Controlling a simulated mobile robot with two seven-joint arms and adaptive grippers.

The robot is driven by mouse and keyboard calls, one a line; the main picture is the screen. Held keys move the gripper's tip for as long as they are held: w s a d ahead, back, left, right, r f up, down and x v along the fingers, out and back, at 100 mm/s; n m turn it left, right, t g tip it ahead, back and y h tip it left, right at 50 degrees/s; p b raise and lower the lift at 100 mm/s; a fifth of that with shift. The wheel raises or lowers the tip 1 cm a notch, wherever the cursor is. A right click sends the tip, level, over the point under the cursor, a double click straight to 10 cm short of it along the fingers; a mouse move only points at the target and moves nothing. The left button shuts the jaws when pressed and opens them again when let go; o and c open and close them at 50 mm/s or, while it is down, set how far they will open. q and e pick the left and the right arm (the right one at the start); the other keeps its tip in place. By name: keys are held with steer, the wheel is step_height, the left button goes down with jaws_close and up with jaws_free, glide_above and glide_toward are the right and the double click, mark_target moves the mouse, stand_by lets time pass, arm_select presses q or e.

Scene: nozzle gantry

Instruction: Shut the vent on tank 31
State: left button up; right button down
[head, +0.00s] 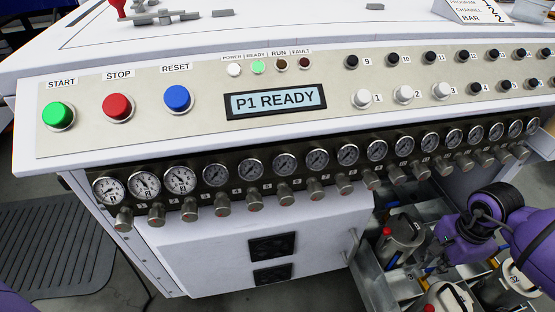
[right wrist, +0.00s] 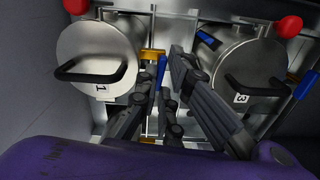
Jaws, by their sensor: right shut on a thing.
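Two steel tanks with black handles show in the right wrist view: one marked 1 (right wrist: 92,50) on the left and one marked 3 (right wrist: 245,70) on the right. I cannot read a 31 on either. A blue lever (right wrist: 162,72) stands by a brass fitting (right wrist: 152,54) between them. My right gripper (right wrist: 162,82) has its fingers on both sides of this lever and is shut on it. My left gripper is out of view.
A red knob (right wrist: 289,26) and another blue lever (right wrist: 306,84) are by the right tank. Metal bay walls surround the tanks. Above stands a control panel (head: 200,75) with a row of gauges (head: 214,173); its display (head: 276,100) reads P1 READY.

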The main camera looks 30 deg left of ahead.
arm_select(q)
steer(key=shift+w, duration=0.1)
arm_select(e)
steer(key=shift+n, duration=0.6)
steer(key=c, duration=1.9)
jaws_free()
steer(key=shift+r, duration=0.1)
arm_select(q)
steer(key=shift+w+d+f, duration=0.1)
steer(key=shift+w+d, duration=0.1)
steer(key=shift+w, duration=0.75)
arm_select(e)
step_height(320, 180, up, 12)
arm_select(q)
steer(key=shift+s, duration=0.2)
